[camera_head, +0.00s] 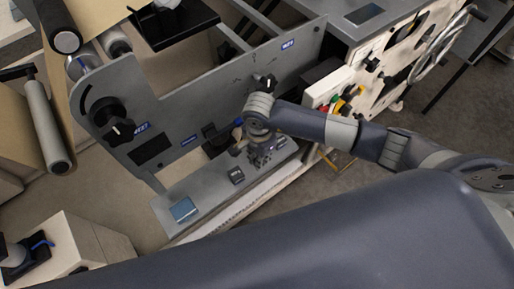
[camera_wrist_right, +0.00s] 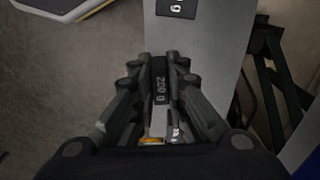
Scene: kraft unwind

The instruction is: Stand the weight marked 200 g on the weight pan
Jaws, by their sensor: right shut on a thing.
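My right gripper (camera_head: 262,155) is at the right part of the grey shelf (camera_head: 205,187), below the upright grey panel. In the right wrist view my right gripper (camera_wrist_right: 160,95) is shut on a dark weight (camera_wrist_right: 160,85), whose label reads 200 g upside down. The fingers cover its sides. I cannot tell whether its base touches the shelf. A small brass-coloured part (camera_wrist_right: 152,140) and another dark label show below it, between the fingers. I cannot make out the weight pan in either view. My left gripper is not in view.
A small dark labelled block (camera_head: 236,175) and a blue-screened square (camera_head: 184,209) sit on the shelf left of the gripper. The grey panel (camera_head: 210,105) with black knobs (camera_head: 122,130) rises behind. A control box with coloured buttons (camera_head: 340,103) stands to the right.

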